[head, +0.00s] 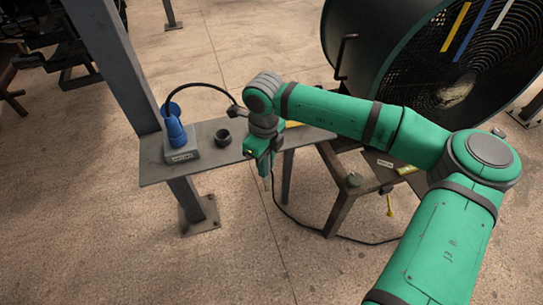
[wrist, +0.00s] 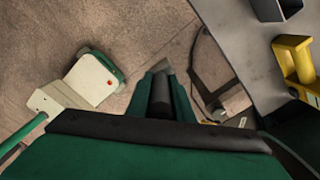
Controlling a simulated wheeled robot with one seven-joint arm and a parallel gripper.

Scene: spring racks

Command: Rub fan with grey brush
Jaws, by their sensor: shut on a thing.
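The fan (head: 350,38) is a large dark drum with a round black grille, at the upper right of the head view. Yellow, blue and white strips lie across its grille. My gripper (head: 265,168) points down beside the front edge of the narrow shelf, left of the fan and apart from it. In the wrist view my gripper (wrist: 161,88) is shut on a dark grey handle, which looks like the grey brush (wrist: 161,100). The fingers hide part of it. A small pale tip shows below the gripper in the head view; its bristles cannot be made out.
The grey shelf (head: 155,173) holds a blue connector (head: 175,128) on a grey base and a black cup (head: 222,137). A yellow thing (wrist: 291,58) shows in the wrist view. A grey post (head: 112,62) stands behind the shelf. A black cable (head: 300,222) lies on the floor. The floor in front is open.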

